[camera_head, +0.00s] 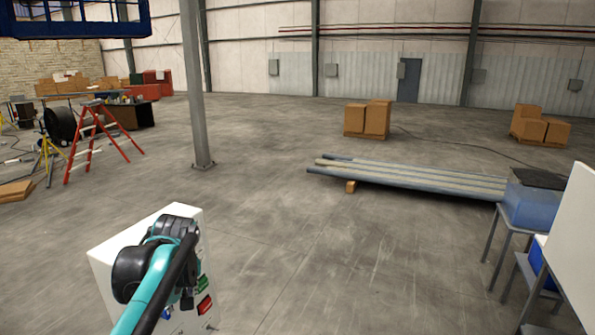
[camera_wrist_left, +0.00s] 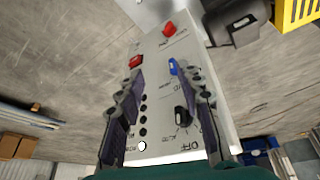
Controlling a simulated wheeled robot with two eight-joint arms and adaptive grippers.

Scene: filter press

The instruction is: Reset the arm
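My left arm (camera_head: 160,278), teal and black, reaches in from the bottom left of the head view, in front of a pale control box (camera_head: 112,250). In the left wrist view my left gripper (camera_wrist_left: 160,82) is open, its two dark fingers apart over the box's grey panel (camera_wrist_left: 158,118). Nothing is held between them. The panel carries a red knob (camera_wrist_left: 169,29), a red switch (camera_wrist_left: 135,61), a blue knob (camera_wrist_left: 173,67), a black dial (camera_wrist_left: 182,115) and a column of small round lights. I cannot tell whether the fingertips touch the panel. My right gripper is not in view.
A steel column (camera_head: 196,90) stands behind the box. A red stepladder (camera_head: 98,140) is at left. The middle floor is clear.

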